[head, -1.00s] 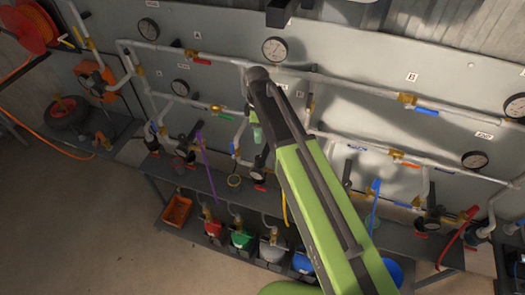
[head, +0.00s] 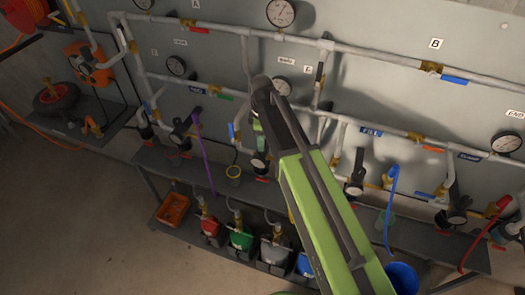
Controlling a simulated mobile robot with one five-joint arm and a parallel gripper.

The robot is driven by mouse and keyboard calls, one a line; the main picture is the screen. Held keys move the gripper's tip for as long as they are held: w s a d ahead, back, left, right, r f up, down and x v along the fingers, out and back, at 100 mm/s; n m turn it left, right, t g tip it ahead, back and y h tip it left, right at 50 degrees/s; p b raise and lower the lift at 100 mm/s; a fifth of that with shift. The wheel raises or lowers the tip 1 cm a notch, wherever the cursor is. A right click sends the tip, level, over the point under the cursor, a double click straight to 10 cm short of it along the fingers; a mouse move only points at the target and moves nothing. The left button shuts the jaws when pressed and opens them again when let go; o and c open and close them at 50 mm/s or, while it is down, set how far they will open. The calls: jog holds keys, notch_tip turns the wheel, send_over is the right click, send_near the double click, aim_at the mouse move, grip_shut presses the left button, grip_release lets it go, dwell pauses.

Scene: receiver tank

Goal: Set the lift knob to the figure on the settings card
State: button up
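My green and black arm reaches up from the bottom right toward the pipework. My gripper (head: 257,130) is at its far end, in front of the panel and above the grey bench. It is small and partly hidden by my wrist, so I cannot tell whether it is open or shut, or whether it touches anything. I cannot pick out the lift knob for certain; several black-bodied fittings, one of them this black fitting (head: 355,178), stand along the bench. No settings card can be made out. The small labels on the panel, such as plate B (head: 436,43), carry no readable setting figure.
Grey pipes with valves and round gauges (head: 281,12) cross the panel. A bench (head: 320,205) runs below, with an orange tray (head: 173,211), several coloured containers and a blue bucket (head: 403,277) under it. Blue (head: 391,200) and red hoses hang at the right. Floor is clear at lower left.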

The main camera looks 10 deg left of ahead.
notch_tip(320, 180, down, 2)
jog(key=shift+f+b, duration=0.1)
jog(key=shift+b, duration=0.35)
jog(key=shift+c, duration=0.3)
grip_shut()
